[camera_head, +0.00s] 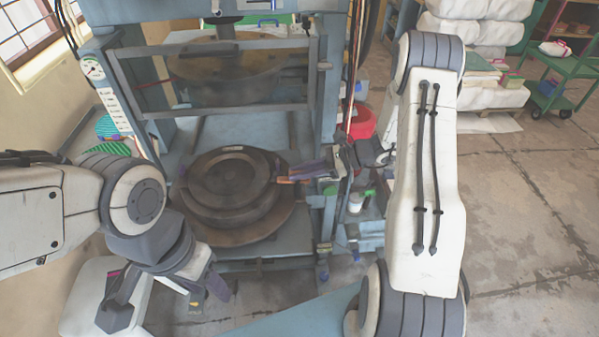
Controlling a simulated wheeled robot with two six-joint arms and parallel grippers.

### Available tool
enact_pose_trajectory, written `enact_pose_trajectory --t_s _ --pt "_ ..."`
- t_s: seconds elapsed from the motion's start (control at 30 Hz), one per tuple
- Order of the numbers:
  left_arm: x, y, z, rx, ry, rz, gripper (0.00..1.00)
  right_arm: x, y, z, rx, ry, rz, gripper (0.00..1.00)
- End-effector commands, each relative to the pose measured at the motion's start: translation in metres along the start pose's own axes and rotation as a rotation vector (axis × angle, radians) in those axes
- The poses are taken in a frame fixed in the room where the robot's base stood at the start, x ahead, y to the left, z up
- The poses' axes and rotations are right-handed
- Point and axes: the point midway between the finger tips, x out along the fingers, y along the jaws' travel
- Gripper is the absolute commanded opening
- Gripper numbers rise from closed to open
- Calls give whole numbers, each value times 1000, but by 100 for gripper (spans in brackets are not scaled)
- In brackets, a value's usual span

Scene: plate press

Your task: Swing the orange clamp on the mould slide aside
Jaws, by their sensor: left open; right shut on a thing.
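The round dark mould (222,183) sits on a wider brown disc (240,236) on the press's lower bed. The orange clamp (284,181) shows as a small orange piece at the mould's right edge; most of it is hidden. My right gripper (296,174) reaches in from the right and is shut on the clamp, with its fingers pointing left toward the mould. My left gripper (168,303) hangs in front of the press at lower left, fingers spread and empty, apart from the mould.
The blue press frame (330,100) stands around the mould, with a grey guard frame (215,73) above it. A pressure gauge (92,68) is at its left post. A red bucket (362,122) stands behind right. A green cart (565,75) is far right; the right floor is clear.

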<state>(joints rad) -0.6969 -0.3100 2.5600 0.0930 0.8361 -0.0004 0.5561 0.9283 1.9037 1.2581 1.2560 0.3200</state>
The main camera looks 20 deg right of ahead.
Motion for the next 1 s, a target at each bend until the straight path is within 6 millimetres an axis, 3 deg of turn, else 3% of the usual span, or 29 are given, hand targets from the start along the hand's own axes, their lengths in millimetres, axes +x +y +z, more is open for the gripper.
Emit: enact_pose_trajectory --t_s 0.6,1.0 --pt "19 -1 1 0 0 0 50 2 -4 -1 -216 0 514 0" --pt "28 -2 2 0 0 0 50 1 -4 1 -288 -2 694 0"
